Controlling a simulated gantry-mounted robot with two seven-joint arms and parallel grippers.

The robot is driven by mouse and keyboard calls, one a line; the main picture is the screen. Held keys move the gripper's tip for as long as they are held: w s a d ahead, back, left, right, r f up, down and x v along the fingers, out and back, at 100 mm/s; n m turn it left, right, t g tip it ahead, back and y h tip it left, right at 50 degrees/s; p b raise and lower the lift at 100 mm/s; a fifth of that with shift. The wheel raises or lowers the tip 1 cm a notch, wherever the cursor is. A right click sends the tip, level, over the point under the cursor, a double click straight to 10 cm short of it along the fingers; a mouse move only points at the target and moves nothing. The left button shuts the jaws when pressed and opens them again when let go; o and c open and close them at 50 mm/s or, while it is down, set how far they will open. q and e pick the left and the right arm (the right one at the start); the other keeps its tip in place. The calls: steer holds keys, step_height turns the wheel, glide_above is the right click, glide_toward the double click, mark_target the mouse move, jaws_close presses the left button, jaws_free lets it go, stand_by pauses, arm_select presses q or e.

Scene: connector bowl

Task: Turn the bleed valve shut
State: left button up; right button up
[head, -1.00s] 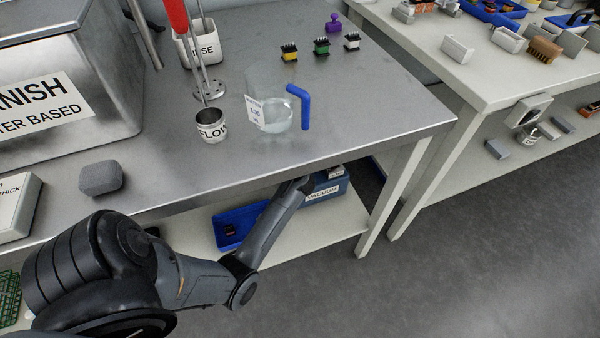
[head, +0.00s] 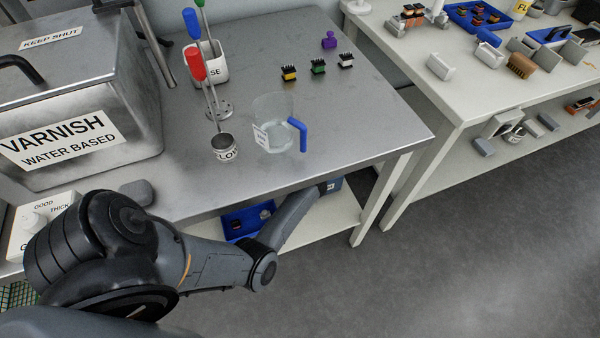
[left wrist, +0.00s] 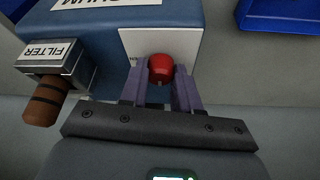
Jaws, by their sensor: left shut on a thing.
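In the left wrist view, a red knob (left wrist: 160,67) stands out from the pale panel of the blue vacuum unit (left wrist: 82,22). My left gripper (left wrist: 160,76) has its two purple fingers on either side of the knob and is shut on it. No label on the knob shows, and I cannot tell its turned position. In the head view, my left arm reaches under the metal table, and its gripper is hidden. My right gripper is not in view.
A brown-ended filter fitting (left wrist: 45,100) juts from the unit, left of my fingers. A blue tray (head: 236,226) sits on the lower shelf beside my arm. Above, a glass jug (head: 272,137) and a ladle cup (head: 225,147) stand on the metal table (head: 330,120).

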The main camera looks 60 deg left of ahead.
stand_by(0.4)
arm_select(q)
steer(key=o, duration=1.1)
steer(key=shift+c, duration=0.2)
steer(key=shift+r, duration=0.1)
steer(key=p+v, duration=0.7)
steer(key=v, duration=0.3)
steer(key=shift+d+r+p, duration=0.25)
steer(key=shift+r+p, duration=0.05)
steer(key=shift+p, duration=0.1)
